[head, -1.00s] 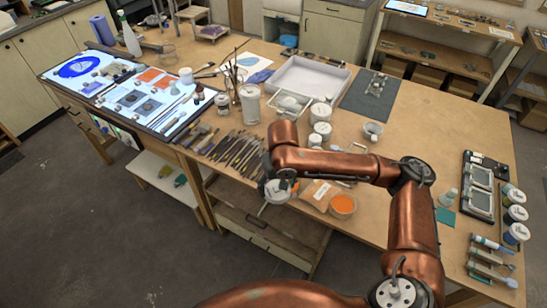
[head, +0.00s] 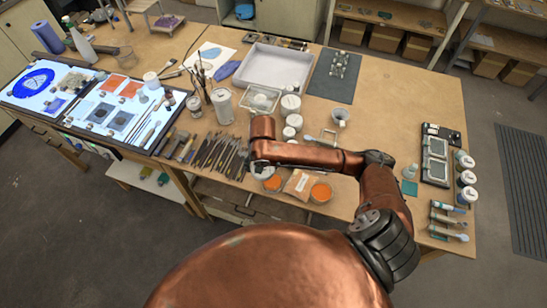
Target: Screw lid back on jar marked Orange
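An open round container of orange paint (head: 321,191) stands near the front edge of the table. A second round container with orange in it (head: 272,184) stands to its left, beside a tan packet with a white label (head: 299,183). I cannot read a name on either container. My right arm reaches in from the right, and its gripper end (head: 261,171) is just above and left of the second container. The fingers are small and mostly hidden by the wrist, and a pale part shows there; I cannot tell whether it is a lid. My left gripper is out of view.
Several tools (head: 221,155) lie left of my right gripper. White jars (head: 291,105) and a white tray (head: 272,67) stand behind it. A black palette case (head: 436,155) and more jars are at the right. The table between the cup (head: 340,117) and case is fairly clear.

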